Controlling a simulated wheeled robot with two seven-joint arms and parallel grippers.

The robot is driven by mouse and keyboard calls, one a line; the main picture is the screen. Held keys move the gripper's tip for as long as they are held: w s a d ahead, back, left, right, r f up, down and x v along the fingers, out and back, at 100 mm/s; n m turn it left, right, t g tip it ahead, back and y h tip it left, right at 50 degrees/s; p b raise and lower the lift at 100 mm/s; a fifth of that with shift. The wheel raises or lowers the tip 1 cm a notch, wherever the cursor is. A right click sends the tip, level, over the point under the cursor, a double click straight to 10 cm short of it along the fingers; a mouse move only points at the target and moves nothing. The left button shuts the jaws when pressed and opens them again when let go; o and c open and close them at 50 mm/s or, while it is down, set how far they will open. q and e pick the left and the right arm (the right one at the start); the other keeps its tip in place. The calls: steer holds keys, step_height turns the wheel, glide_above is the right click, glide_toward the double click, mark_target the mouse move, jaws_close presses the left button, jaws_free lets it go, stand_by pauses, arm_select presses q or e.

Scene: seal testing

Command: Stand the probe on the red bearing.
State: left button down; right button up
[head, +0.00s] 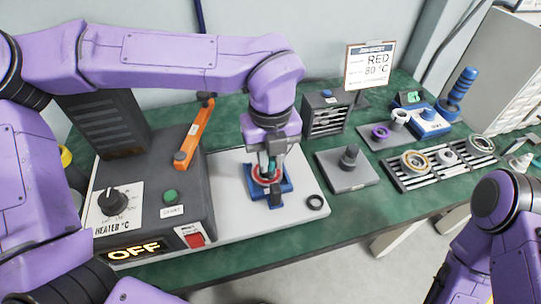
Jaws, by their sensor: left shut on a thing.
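My left gripper (269,168) points down over the blue holder (287,186) on the pale plate. It is shut on a slim teal and dark piece, which looks like the probe (269,171). The red bearing (256,180) sits in the blue holder, right under the fingers and partly hidden by them. The held piece is over the bearing's middle; I cannot tell whether it touches the bearing. My right arm shows at the lower right, and its gripper is out of the picture.
The heater box (150,190) at left has an orange lever, and its display reads OFF. A grey block with a post (348,168), a slotted rack with rings (440,162) and a sign reading RED 80 °C (370,66) stand further right.

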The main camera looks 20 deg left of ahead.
arm_select(q)
steer(key=shift+f+b, duration=0.55)
steer(key=shift+f, duration=0.25)
steer(key=c, duration=0.9)
jaws_free()
steer(key=shift+r, duration=0.15)
step_height(320, 180, up, 7)
steer(key=p, duration=0.6)
